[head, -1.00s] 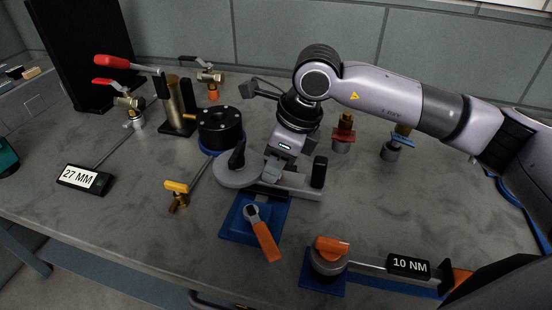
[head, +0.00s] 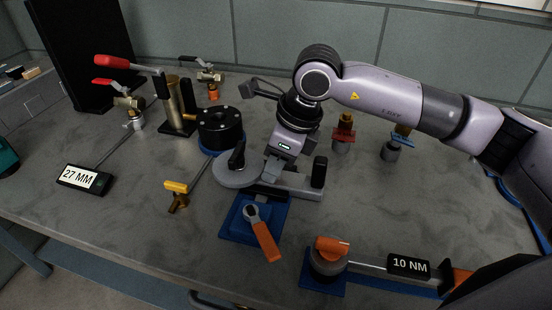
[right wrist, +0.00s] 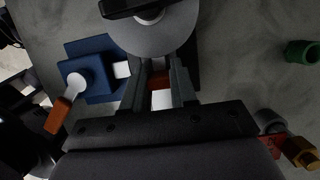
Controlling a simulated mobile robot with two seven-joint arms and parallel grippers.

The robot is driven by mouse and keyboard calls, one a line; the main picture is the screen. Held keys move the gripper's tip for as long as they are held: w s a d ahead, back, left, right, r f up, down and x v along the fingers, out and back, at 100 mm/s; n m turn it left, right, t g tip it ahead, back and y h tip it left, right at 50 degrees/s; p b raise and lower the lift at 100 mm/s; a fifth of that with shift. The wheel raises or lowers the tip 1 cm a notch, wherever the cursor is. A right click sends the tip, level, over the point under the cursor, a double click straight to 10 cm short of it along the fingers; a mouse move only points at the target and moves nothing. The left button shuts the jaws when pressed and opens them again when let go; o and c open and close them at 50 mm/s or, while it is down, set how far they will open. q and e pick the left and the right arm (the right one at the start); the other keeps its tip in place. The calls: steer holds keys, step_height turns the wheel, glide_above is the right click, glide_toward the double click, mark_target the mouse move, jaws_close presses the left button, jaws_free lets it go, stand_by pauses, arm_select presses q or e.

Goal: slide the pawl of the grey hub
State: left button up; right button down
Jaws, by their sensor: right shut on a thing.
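The grey hub (head: 232,176) is a flat round disc with a black lever on top, at the middle of the bench. A grey bar with an upright black post (head: 319,172) runs to its right. My right gripper (head: 272,172) reaches down beside the hub's right edge. In the right wrist view the hub (right wrist: 150,38) is at the top, and my right gripper (right wrist: 161,84) is shut on a small reddish piece (right wrist: 161,77) beside it, which I take to be the pawl. The fingers hide most of that piece. My left gripper is not in view.
A blue block with an orange-handled lever (head: 263,234) stands just in front of the hub. A black round flange (head: 220,127) is close behind. A torque tool (head: 330,260) labelled 10 NM lies front right. Brass valves (head: 130,103) stand back left.

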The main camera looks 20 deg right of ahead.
mark_target(286, 179)
steer(key=shift+d, duration=0.1)
steer(key=shift+s+d+b, duration=0.3)
steer(key=shift+s+d, duration=0.15)
steer(key=shift+d, duration=0.2)
steer(key=shift+s+d+b, duration=0.25)
steer(key=shift+s+d, duration=0.15)
steer(key=shift+d, duration=0.2)
steer(key=c, duration=0.8)
jaws_free()
steer(key=v, duration=0.7)
